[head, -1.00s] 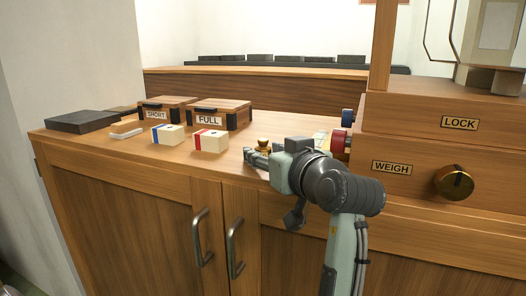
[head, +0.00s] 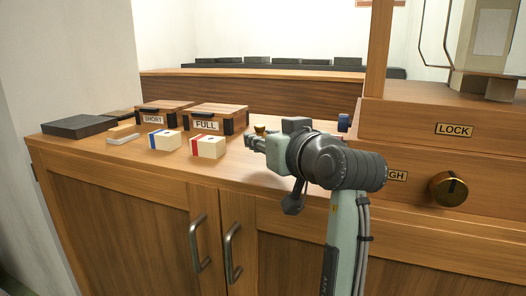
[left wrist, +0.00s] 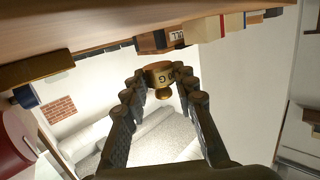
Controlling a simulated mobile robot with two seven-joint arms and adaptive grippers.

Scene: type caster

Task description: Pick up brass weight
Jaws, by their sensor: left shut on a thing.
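The small brass weight (head: 259,129) shows just at the tip of my left gripper (head: 254,142), above the wooden counter (head: 110,165). In the left wrist view the weight (left wrist: 160,73), with dark engraved marks and a rounded knob, sits between the two fingertips of the left gripper (left wrist: 165,83). The fingers are shut on it. In the head view the fingers partly hide its lower part. My right gripper is in neither view.
Left of the gripper stand a red-striped block (head: 208,147), a blue-striped block (head: 163,141), and wooden boxes marked FULL (head: 216,111) and SHORT (head: 164,111). A wooden case with a LOCK label (head: 454,130) and brass knob (head: 449,189) stands to the right.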

